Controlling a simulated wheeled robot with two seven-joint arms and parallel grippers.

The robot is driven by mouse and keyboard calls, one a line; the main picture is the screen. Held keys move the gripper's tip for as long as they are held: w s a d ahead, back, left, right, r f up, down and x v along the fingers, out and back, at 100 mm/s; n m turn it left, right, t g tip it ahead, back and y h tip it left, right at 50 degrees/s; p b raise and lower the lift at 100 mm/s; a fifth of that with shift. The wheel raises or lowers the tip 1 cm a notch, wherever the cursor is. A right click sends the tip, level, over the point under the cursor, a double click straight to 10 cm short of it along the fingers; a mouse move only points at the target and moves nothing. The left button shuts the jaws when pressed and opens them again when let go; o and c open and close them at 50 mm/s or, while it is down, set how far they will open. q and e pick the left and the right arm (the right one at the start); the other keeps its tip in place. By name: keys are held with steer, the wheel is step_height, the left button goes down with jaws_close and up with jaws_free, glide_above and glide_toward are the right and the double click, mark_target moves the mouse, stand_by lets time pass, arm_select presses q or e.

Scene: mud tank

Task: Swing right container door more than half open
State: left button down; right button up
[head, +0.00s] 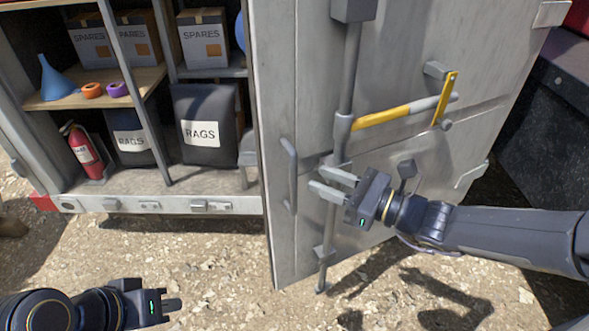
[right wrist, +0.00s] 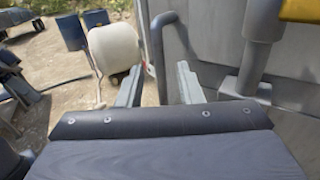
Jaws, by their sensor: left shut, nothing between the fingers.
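The grey right container door (head: 400,150) stands ajar, its free left edge swung out past the container's sill. It carries a vertical lock rod (head: 348,75), a yellow-ended lever (head: 385,116) and a curved grab handle (head: 289,175) near its free edge. My right gripper (head: 320,180) is open in front of the door, just right of the grab handle, with nothing gripped. In the right wrist view the grab handle (right wrist: 172,35) shows beyond the gap between the fingers, apart from them. My left gripper (head: 176,304) is shut and empty, low at the left over the ground.
The container's open left part has shelves with boxes (head: 203,38), a blue funnel (head: 55,80), rag bags (head: 207,125) and a red fire extinguisher (head: 82,150). A dark bin-like body (head: 550,110) stands right of the door. Bare gravel (head: 180,255) lies in front of the sill.

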steer(key=x, duration=0.7)
steer(key=shift+a, duration=0.25)
jaws_close()
